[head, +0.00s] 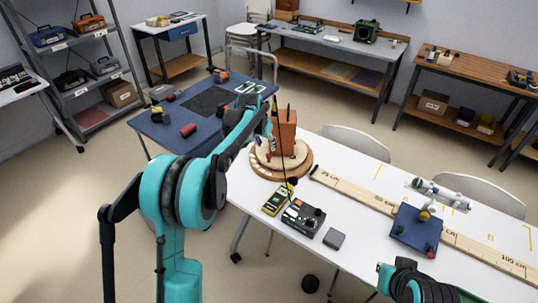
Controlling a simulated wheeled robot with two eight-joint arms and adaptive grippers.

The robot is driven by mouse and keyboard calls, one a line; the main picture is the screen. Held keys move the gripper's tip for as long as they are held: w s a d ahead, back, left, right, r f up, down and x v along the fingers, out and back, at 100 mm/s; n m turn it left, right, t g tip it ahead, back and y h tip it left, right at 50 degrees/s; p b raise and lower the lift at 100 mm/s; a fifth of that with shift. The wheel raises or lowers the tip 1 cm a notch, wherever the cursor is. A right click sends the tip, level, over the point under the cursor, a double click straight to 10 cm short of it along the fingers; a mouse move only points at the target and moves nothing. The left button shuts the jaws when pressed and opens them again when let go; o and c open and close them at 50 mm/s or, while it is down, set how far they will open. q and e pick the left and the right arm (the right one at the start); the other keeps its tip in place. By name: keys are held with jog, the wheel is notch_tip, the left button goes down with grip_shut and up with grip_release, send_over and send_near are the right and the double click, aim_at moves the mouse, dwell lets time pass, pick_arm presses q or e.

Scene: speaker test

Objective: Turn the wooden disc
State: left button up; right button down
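The round wooden disc (301,169) lies at the left end of the white table (343,262), with a paler round layer on top of it. An upright orange-brown speaker box (287,124) stands on the disc. My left arm reaches across from the left, and its gripper (270,149) is at the left side of the disc, close to the box. The fingers are small and partly merge with the things behind them, so I cannot tell whether they touch the disc or are open. My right arm shows only at the bottom right; its gripper is out of view.
A yellow meter (277,201), a black control box (303,217) and a small grey block (334,238) sit in front of the disc. A long wooden ruler (350,190) runs right, with a blue stand (414,232) on it. A blue table (165,142) stands behind my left arm.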

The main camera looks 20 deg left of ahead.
pick_arm(q)
send_near(269, 155)
jog(key=x, duration=0.2)
jog(key=shift+g, duration=0.3)
jog(key=b+x, duration=0.2)
jog(key=x, duration=0.6)
jog(key=shift+w, duration=0.15)
grip_shut()
